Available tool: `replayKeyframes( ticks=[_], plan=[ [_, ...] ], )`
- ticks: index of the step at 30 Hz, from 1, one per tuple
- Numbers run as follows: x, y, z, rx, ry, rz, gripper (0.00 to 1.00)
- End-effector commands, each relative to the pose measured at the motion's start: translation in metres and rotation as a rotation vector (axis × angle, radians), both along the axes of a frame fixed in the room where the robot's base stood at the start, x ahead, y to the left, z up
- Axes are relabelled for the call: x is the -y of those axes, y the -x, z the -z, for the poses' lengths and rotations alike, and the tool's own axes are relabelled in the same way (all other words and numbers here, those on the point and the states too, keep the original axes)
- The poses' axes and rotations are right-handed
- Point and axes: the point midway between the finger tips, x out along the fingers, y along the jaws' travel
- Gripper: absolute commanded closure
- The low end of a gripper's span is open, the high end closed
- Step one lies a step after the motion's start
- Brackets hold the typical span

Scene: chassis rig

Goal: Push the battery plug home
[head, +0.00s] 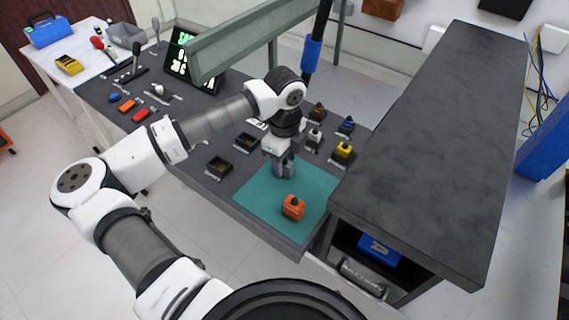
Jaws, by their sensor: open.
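I cannot tell for certain which thing is the battery plug. A compartment under the dark bench at the right holds a blue block (379,250) and, in front of it, a grey part lettered BATTERY (362,276). Their inner ends are in shadow, so I cannot see how they are seated. My gripper (284,172) is open and points down above the far part of the green mat (262,200). Whether the greyish shape at its tips is only its fingers is unclear. It is well left of the compartment.
An orange block with a dark top (293,207) sits on the mat, close in front of my gripper. Several coloured blocks stand behind, including a yellow one (343,151). Two dark trays (219,167) lie left. The dark bench top (430,130) is clear; its side rises right of the mat.

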Motion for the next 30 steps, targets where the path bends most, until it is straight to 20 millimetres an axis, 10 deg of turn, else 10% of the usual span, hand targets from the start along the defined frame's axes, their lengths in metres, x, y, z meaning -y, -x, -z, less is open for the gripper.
replayKeyframes(
  ticks=[6, 16, 30],
  plan=[
    [0.0, 0.0, 0.001, 0.001, 0.001, 0.0, 0.57],
    [0.0, 0.0, 0.0, 0.001, 0.001, 0.0, 1.0],
    [0.0, -0.001, -0.011, 0.004, 0.0, 0.0, 1.0]
  ],
)
